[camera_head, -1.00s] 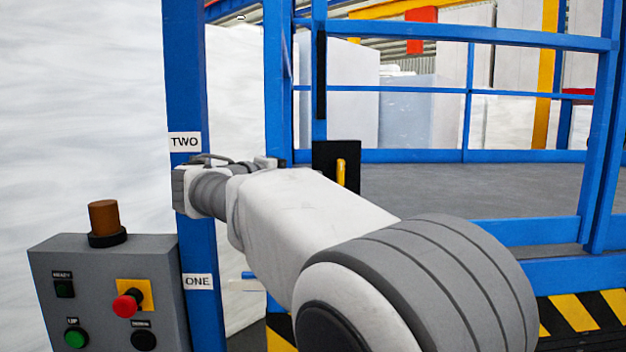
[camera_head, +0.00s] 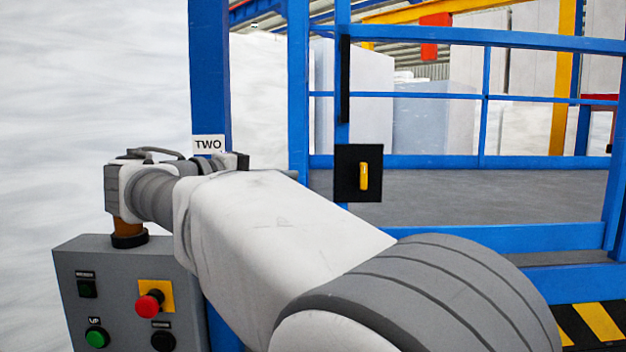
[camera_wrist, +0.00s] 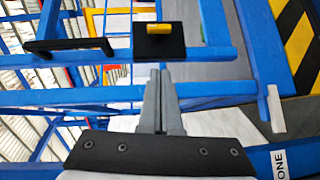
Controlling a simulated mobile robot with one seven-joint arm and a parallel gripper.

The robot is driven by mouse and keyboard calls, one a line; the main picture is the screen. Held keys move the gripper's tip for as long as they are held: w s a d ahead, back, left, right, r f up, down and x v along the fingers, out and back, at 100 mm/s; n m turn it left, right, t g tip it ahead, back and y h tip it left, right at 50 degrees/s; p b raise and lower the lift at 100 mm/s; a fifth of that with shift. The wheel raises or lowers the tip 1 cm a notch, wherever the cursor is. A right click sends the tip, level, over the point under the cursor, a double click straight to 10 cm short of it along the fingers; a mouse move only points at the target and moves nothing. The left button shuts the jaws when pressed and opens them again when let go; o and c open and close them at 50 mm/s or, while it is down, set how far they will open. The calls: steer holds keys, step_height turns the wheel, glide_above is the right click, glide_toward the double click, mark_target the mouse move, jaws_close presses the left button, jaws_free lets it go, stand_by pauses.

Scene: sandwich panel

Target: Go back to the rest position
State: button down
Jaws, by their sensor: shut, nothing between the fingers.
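My gripper (camera_wrist: 159,100) shows in the wrist view with its two grey fingers together and nothing between them. In the head view my arm reaches from the lower right toward the left, in front of the blue post (camera_head: 209,75) with the TWO label (camera_head: 208,145). The fingers are hidden or too small to tell there. In the wrist view a black plate with a yellow handle (camera_wrist: 158,29) lies beyond the fingertips, apart from them. The same black plate shows in the head view (camera_head: 345,190), right of my wrist.
A grey control box (camera_head: 125,270) stands at lower left with a red button (camera_head: 149,304), a green button (camera_head: 97,338) and a brown lamp (camera_head: 127,229) partly behind my wrist. Blue rails (camera_head: 450,162) enclose a grey platform floor (camera_head: 480,190). Black-yellow striping (camera_head: 598,321) is at lower right.

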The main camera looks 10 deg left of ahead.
steer(key=s+d+f+m+g+y, duration=0.1)
steer(key=s+d+f+g, duration=0.1)
steer(key=d+f, duration=0.35)
steer(key=s+d+f+m+g+y, duration=0.1)
steer(key=s+d+f+g+y, duration=0.15)
steer(key=d, duration=0.65)
steer(key=s+d+f+m+g+y, duration=0.1)
steer(key=s+d+f+g, duration=0.2)
steer(key=d, duration=0.4)
steer(key=s+d+f+m+y, duration=0.2)
steer(key=s+f+m+y, duration=0.1)
steer(key=s+f, duration=0.4)
steer(key=s+d+f+m+y, duration=0.1)
steer(key=s+f+m+y, duration=0.2)
steer(key=s+f, duration=0.5)
steer(key=s, duration=0.2)
steer(key=shift+s+d+f, duration=0.25)
steer(key=shift+s+d, duration=0.1)
steer(key=shift+d, duration=0.05)
